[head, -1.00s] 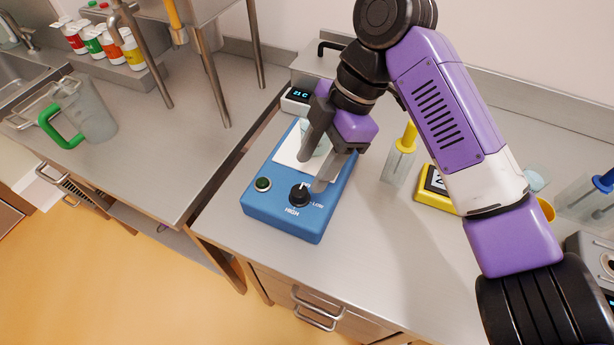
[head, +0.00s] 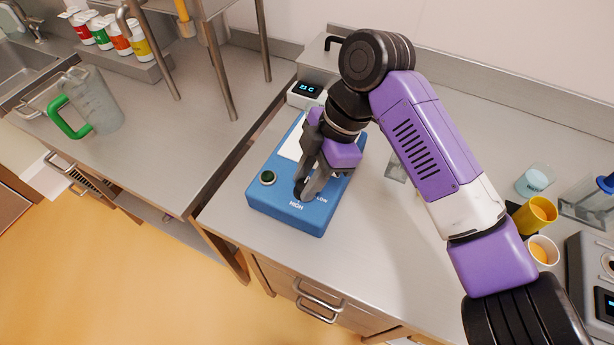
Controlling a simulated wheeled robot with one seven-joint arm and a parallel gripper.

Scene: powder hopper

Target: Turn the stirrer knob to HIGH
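The blue stirrer (head: 262,200) stands on the metal counter, with a white top plate (head: 290,148), a dark green round button (head: 268,178) at its left front and the words HIGH and LOW on its front face. The black stirrer knob (head: 303,194) is at the front between these words, mostly covered by the fingers, so its pointer direction cannot be seen. My gripper (head: 306,188) points down at the knob with its fingertips close together around it, and appears shut on it.
A display box (head: 306,91) reading 21 C stands behind the stirrer. To the right are a beaker (head: 534,181), a yellow cup (head: 534,215) and a white cup (head: 543,251). A green-handled jug (head: 98,108) stands on the left counter. The counter before the stirrer is clear.

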